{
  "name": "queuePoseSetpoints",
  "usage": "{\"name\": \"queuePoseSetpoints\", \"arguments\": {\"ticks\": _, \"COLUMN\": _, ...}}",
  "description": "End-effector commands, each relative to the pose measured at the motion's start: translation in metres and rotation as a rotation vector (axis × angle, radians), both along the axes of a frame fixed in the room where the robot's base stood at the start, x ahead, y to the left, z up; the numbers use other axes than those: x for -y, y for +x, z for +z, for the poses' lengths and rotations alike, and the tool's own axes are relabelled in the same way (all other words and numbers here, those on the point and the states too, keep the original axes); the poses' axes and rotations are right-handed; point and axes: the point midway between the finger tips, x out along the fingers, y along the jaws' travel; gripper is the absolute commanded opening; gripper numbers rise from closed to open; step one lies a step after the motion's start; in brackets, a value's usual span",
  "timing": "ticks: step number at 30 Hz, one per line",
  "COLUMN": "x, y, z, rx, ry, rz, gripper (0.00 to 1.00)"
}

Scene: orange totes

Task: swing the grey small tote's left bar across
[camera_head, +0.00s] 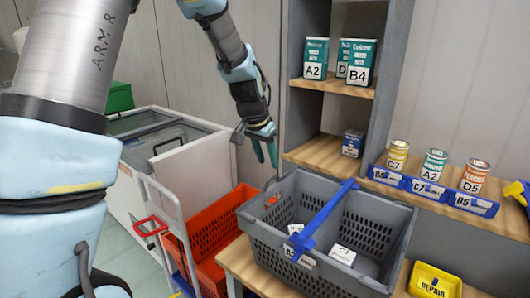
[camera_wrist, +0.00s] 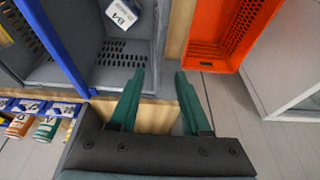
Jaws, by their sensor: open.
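The grey small tote (camera_head: 335,275) sits on the wooden table in the head view. One blue bar (camera_head: 325,217) lies across its opening, from the far rim to the near rim. I cannot make out a second bar. The tote also shows at the upper left of the wrist view (camera_wrist: 112,78), with the blue bar (camera_wrist: 55,38) further left. My gripper (camera_head: 264,160) is open and empty, above and behind the tote's far left corner. Its green fingers show apart in the wrist view (camera_wrist: 158,78), beside the tote's wall, clear of the bar.
Small labelled boxes (camera_head: 342,255) lie inside the tote. An orange tote (camera_head: 205,262) stands lower to its left, by a white trolley (camera_head: 160,205) and a chest freezer (camera_head: 190,150). Shelves with cans (camera_head: 435,163) stand behind right. A yellow bin (camera_head: 435,280) is at the lower right.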

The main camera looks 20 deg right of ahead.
Motion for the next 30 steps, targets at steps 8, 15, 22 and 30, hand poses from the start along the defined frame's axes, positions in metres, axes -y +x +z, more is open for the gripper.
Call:
{"name": "queuePoseSetpoints", "arguments": {"ticks": 8, "x": 0.006, "y": 0.003, "z": -0.023, "rx": 0.0, "ry": 0.0, "rz": 0.001, "gripper": 0.47}}
{"name": "queuePoseSetpoints", "arguments": {"ticks": 15, "x": 0.014, "y": 0.008, "z": -0.053, "rx": -0.001, "ry": 0.001, "rz": 0.002, "gripper": 0.47}}
{"name": "queuePoseSetpoints", "arguments": {"ticks": 22, "x": 0.019, "y": 0.011, "z": -0.066, "rx": 0.0, "ry": 0.0, "rz": 0.002, "gripper": 0.47}}
{"name": "queuePoseSetpoints", "arguments": {"ticks": 30, "x": 0.019, "y": 0.011, "z": -0.066, "rx": 0.0, "ry": 0.0, "rz": 0.002, "gripper": 0.45}}
